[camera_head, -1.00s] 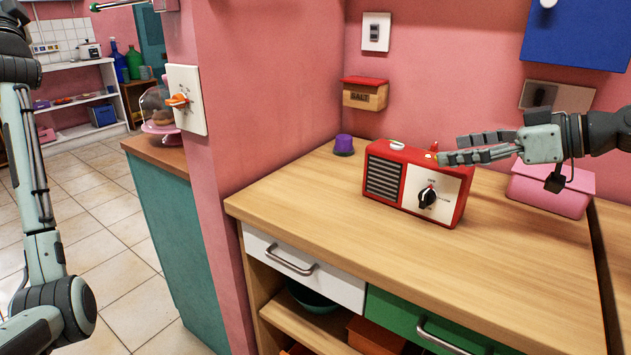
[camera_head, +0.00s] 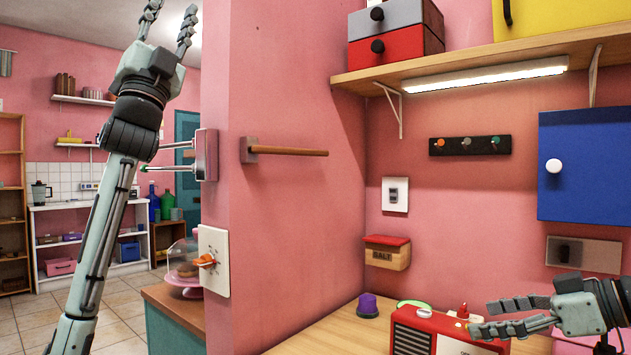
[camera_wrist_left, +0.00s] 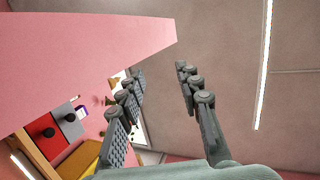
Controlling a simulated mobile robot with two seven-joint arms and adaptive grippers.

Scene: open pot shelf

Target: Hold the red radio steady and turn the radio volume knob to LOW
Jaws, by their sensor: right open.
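The red radio (camera_head: 428,322) stands on the wooden counter at the bottom of the head view, its lower part cut off. Its grille (camera_head: 410,342) and the top of its white front panel (camera_head: 452,346) show; the volume knob is out of the frame. My right gripper (camera_head: 479,320) is open at the radio's upper right corner, fingers pointing left. I cannot tell whether it touches the radio. My left gripper (camera_head: 170,18) is raised high at the upper left, open and empty, far from the radio. Its spread fingers also show in the left wrist view (camera_wrist_left: 156,82).
A purple cup-like object (camera_head: 367,306) stands left of the radio. A salt box (camera_head: 387,253) hangs on the wall behind. The pink wall's end (camera_head: 270,190), with a wooden rod (camera_head: 290,151), stands between my left arm and the radio. A shelf (camera_head: 480,62) overhangs the counter.

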